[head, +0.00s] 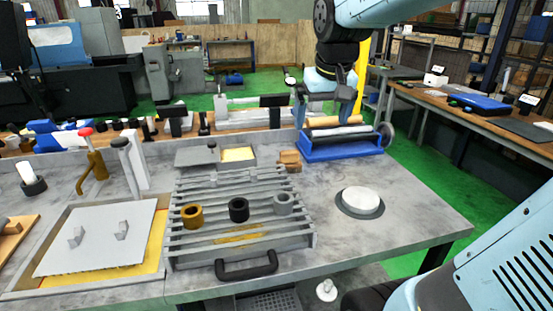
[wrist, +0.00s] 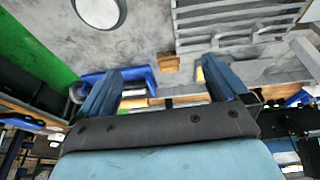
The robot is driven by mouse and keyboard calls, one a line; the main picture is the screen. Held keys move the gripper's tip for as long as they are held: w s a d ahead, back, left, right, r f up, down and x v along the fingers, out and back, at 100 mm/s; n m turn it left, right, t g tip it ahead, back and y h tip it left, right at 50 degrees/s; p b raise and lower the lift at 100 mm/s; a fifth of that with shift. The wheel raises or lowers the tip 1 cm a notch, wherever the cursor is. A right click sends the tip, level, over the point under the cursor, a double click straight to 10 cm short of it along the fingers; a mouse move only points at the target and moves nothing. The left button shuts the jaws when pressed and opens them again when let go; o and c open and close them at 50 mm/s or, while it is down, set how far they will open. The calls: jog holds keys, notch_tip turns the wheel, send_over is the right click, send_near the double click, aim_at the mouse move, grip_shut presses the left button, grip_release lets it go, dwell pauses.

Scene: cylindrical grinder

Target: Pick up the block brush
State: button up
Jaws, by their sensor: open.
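The small brown block (head: 290,159), which looks like the block brush, sits on the grey bench top just behind the slatted rack and left of the blue tray. It also shows in the wrist view (wrist: 168,63), between my two fingers in the picture. The block's bristles are too small to make out.
The blue tray (head: 343,153) holding rollers stands right of the block. The slatted rack (head: 240,225) with three rings is in front. A grey box with a yellow pad (head: 238,155) lies to its left. A round white disc (head: 360,201) sits right; bench around it is clear.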

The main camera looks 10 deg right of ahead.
jog(key=w+f+g, duration=0.2)
jog(key=w+f, duration=0.1)
jog(key=w, duration=1)
jog(key=g, duration=0.2)
send_over(289, 151)
notch_tip(289, 151, down, 6)
jog(key=f, duration=0.9)
jog(key=shift+s+f, duration=0.1)
jog(key=shift+s, duration=0.2)
jog(key=shift+w+d+f, duration=0.1)
jog(key=shift+w+f, duration=0.1)
jog(key=shift+f, duration=1.1)
jog(key=shift+w+d+f, duration=0.1)
jog(key=shift+w+f, duration=0.05)
jog(key=shift+f, duration=1.15)
jog(key=shift+a, duration=0.1)
jog(key=c, duration=1.1)
